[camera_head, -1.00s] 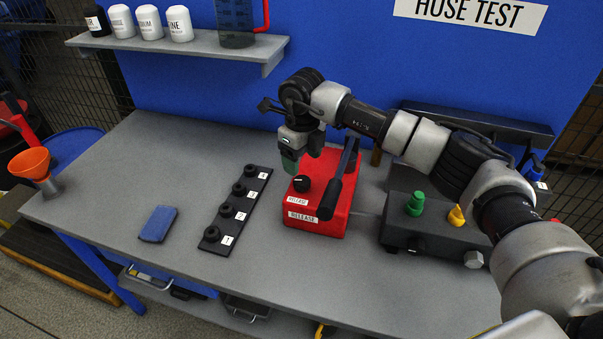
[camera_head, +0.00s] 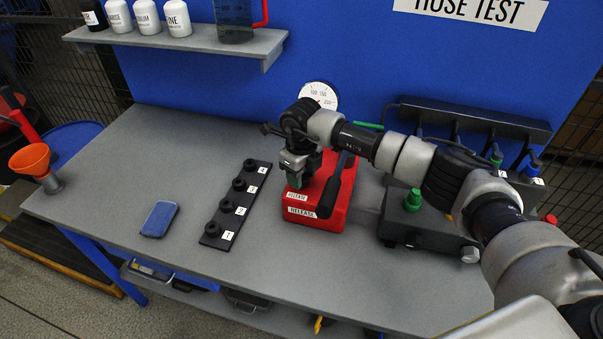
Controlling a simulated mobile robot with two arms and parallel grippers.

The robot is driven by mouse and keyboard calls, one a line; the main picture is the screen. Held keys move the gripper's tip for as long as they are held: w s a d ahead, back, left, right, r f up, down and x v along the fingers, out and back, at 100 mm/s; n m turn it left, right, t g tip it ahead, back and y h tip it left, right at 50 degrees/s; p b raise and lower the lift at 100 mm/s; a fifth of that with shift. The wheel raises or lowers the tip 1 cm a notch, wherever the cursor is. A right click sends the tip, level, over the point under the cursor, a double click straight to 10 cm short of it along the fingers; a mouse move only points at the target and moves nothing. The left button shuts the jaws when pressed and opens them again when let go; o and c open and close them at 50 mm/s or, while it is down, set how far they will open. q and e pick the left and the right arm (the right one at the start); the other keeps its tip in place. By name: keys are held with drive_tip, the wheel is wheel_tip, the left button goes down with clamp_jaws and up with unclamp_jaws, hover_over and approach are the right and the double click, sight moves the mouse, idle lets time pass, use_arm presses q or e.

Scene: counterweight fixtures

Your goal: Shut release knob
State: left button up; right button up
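The red release box (camera_head: 325,212) stands on the grey bench, with two white RELEASE labels on its front and top. A black lever handle (camera_head: 331,192) slopes along its right side. My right gripper (camera_head: 294,181) points down over the left part of the box top, where the black release knob was visible before. The knob is now hidden behind the gripper. Greenish finger pads show at the gripper's tip. I cannot tell whether the fingers are open or closed around the knob. My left gripper is not in view.
A black strip with several numbered knobs (camera_head: 232,210) lies left of the box, with a blue pad (camera_head: 160,219) beyond it. A dark fixture with a green knob (camera_head: 413,200) stands right of the box. A round gauge (camera_head: 319,96) is behind my arm.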

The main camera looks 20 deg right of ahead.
drive_tip(key=shift+c, duration=1.1)
drive_tip(key=shift+m+b, duration=0.4)
drive_tip(key=shift+m, duration=1.2)
drive_tip(key=o, duration=0.9)
drive_tip(key=shift+r, duration=0.1)
wheel_tip(320, 180, up, 11)
drive_tip(key=b, duration=0.3)
